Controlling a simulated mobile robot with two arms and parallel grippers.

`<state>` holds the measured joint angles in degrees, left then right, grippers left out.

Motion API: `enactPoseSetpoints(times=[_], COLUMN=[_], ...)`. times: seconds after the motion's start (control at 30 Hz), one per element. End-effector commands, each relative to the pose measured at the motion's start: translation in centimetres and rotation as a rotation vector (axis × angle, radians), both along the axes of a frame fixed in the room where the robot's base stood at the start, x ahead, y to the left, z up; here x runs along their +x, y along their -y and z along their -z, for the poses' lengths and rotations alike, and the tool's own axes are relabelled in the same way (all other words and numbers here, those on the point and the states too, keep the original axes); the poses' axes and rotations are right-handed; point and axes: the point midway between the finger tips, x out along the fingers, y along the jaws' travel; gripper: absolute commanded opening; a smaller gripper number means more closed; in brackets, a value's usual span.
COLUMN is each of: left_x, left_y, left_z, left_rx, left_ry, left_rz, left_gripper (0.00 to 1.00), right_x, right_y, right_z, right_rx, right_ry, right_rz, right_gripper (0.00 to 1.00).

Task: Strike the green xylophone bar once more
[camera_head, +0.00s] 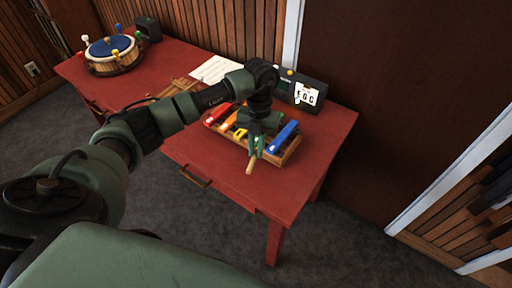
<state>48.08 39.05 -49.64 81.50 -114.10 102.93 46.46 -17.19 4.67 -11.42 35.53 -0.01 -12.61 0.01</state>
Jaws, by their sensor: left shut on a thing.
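The xylophone has a wooden frame (291,152) and stands on the red desk near its front right part. Its bars are red (216,114), orange (230,121), yellow (240,133), green and blue (283,137). The green bar (258,142) is mostly hidden behind my left gripper (256,148). That gripper points down over the xylophone, between the yellow and blue bars. It is shut on a wooden stick (250,166), which looks like a mallet handle and juts toward the desk's front. I cannot tell whether the mallet touches the green bar. My right gripper is not in view.
The red desk (190,152) also bears a drum with coloured pegs (113,54), a small dark box (148,28), a white sheet (215,69) and a dark device with a lettered card (307,95). My left arm crosses above the desk. The wall rises behind.

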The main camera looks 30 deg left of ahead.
Motion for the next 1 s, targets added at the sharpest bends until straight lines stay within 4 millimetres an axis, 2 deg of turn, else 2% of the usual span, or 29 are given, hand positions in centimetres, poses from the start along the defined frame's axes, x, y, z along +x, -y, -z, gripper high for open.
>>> enactPoseSetpoints(times=[0.5, 1.0], left_x=[0.0, 0.0], left_y=[0.0, 0.0], left_z=[-5.8, -6.0], left_rx=[0.0, 0.0], left_ry=[0.001, 0.0], left_rz=[0.0, 0.0], left_gripper=[0.0, 0.0], right_x=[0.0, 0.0], right_y=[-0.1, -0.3], right_z=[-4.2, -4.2], right_rx=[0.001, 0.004], right_ry=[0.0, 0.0], right_rz=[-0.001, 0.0], right_gripper=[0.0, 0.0])
